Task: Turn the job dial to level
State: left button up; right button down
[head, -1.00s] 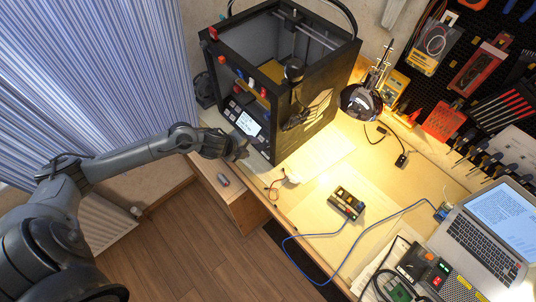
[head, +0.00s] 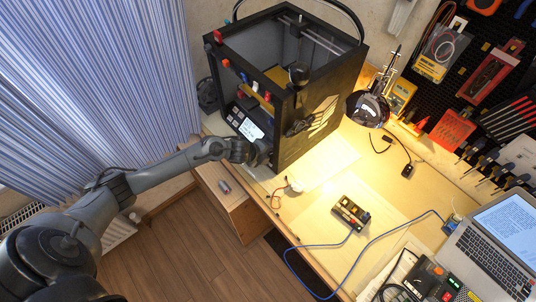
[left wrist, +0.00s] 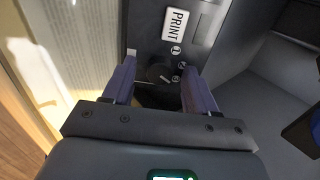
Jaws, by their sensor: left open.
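The job dial (left wrist: 159,72) is a dark round knob on the printer's front panel, seen in the left wrist view below the white PRINT label (left wrist: 177,24). Small round icons (left wrist: 181,65) sit to its right; which one it points at is too dark to tell. My left gripper (left wrist: 158,82) is open, its two purple-grey fingers on either side of the dial. Whether they touch it I cannot tell. In the head view the left gripper (head: 263,156) is at the lower front of the black printer (head: 322,105), hiding the dial there. My right gripper is not in view.
The printer's lit screen (head: 249,129) is just above my left gripper. A desk lamp (head: 367,108) stands right of the printer. A meter (head: 350,212) with a blue cable and a laptop (head: 483,252) are farther right. The desk between is mostly clear.

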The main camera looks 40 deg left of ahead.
pick_arm(q)
jog(key=c, duration=1.1)
jog(key=shift+o, duration=0.2)
jog(key=shift+m+b, duration=0.3)
jog(key=shift+m, duration=0.5)
jog(key=o, duration=1.1)
jog(key=shift+c, duration=0.2)
jog(key=shift+s+r, duration=0.3)
jog(key=shift+r, duration=0.1)
jog(key=p+v, duration=0.2)
jog(key=v, duration=0.7)
jog(key=shift+s+r, duration=0.2)
jog(key=shift+r, duration=0.1)
jog(key=shift+a, duration=0.1)
